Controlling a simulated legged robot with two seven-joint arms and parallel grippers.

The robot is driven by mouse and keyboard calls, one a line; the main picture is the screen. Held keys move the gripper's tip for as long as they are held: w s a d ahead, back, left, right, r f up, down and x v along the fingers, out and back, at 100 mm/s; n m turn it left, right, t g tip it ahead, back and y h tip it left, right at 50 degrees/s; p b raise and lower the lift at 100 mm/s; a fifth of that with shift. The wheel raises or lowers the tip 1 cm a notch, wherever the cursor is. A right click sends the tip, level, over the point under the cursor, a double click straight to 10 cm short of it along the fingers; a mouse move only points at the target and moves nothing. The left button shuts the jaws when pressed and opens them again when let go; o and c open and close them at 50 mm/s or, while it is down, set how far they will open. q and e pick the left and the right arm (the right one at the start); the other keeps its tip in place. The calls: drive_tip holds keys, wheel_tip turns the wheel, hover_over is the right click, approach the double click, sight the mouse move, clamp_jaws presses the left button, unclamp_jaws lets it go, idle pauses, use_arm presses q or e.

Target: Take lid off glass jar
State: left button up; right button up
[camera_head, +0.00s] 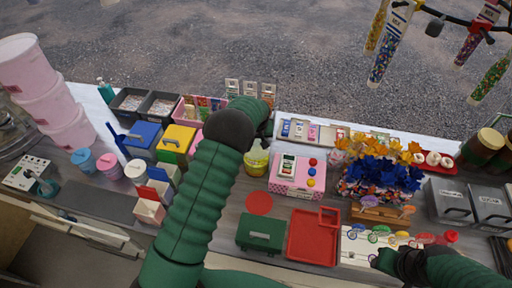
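A small glass jar (257,160) with yellow contents stands on the counter near the middle, left of the pink card terminal. Its top is close under my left gripper, and I cannot make out a lid on it. My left arm reaches up across the middle, with the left gripper (266,128) just above and behind the jar. Its fingers are dark and mostly hidden, so its opening is unclear. My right gripper (381,262) is low at the right, by colourful spoon-like items (378,234); its fingers are too small to read.
A flat red disc (259,202) lies in front of the jar. A green box (261,232) and red tray (313,238) are at the front. The pink terminal (297,175) and flower display (372,176) stand right. Blue and yellow bins (177,140) stand left. Candy tubes (391,45) hang upper right.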

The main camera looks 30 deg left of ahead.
use_arm(q)
drive_tip(key=shift+s, duration=0.15)
clamp_jaws()
drive_tip(key=shift+d+f, duration=0.1)
